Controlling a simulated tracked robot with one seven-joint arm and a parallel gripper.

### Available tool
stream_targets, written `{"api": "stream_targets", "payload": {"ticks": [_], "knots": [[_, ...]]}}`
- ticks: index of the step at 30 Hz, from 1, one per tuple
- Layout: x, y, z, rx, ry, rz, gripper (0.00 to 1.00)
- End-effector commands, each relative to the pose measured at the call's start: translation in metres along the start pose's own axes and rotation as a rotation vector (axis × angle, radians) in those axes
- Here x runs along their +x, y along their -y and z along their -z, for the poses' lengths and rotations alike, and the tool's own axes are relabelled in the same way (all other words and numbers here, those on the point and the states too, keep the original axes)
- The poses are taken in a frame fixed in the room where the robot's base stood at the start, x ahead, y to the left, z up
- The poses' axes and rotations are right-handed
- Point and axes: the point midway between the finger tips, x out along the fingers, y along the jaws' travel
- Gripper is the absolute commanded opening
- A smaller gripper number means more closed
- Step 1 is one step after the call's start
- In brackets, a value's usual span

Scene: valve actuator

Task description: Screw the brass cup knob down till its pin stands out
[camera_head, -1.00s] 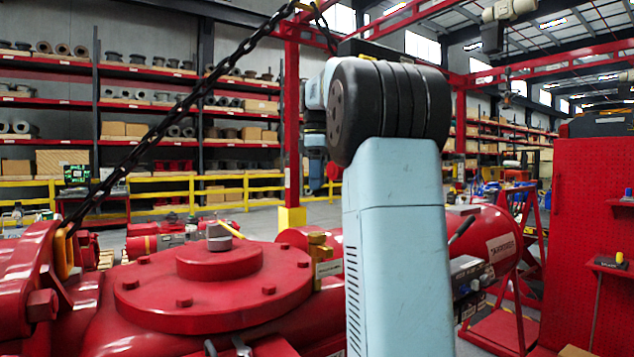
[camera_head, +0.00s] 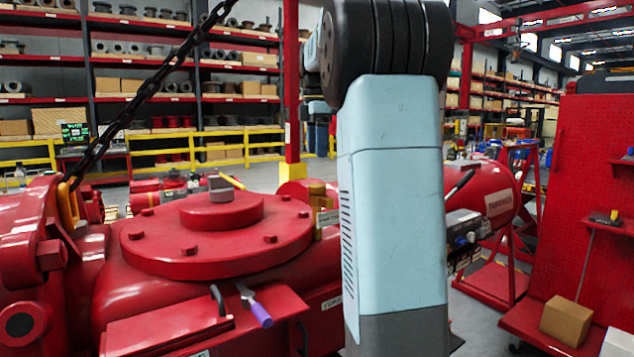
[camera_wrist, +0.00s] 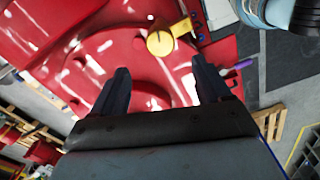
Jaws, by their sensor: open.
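The brass cup knob (camera_wrist: 160,43) shows in the wrist view as a round gold disc with a short dark mark, beside a yellow-gold bracket (camera_wrist: 184,27). In the head view the brass fitting (camera_head: 318,189) stands at the right edge of the round red flange (camera_head: 205,245), partly behind my arm. My gripper (camera_wrist: 160,66) is open and empty in the wrist view. The knob appears between and beyond its fingertips, apart from them. I cannot make out a pin. My gripper is not visible in the head view.
A purple-handled tool (camera_head: 257,308) lies on a red tray in front of the flange. A grey cap (camera_head: 221,189) with a yellow lever tops the flange. A chain (camera_head: 130,105) slants down at left. A red pegboard (camera_head: 600,180) and a cardboard box (camera_head: 566,322) are at right.

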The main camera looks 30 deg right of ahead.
Motion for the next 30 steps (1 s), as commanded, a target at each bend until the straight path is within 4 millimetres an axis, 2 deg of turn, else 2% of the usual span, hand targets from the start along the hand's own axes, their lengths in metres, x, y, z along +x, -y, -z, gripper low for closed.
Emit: {"api": "stream_targets", "payload": {"ticks": [9,15,21,30], "knots": [[0.057,0.000,0.000,0.001,0.000,0.003,0.77],[0.083,0.000,0.000,0.001,0.000,0.002,0.77],[0.095,0.000,0.000,0.001,0.000,0.001,0.77],[0.096,0.000,0.000,0.001,0.000,0.000,0.77]]}}
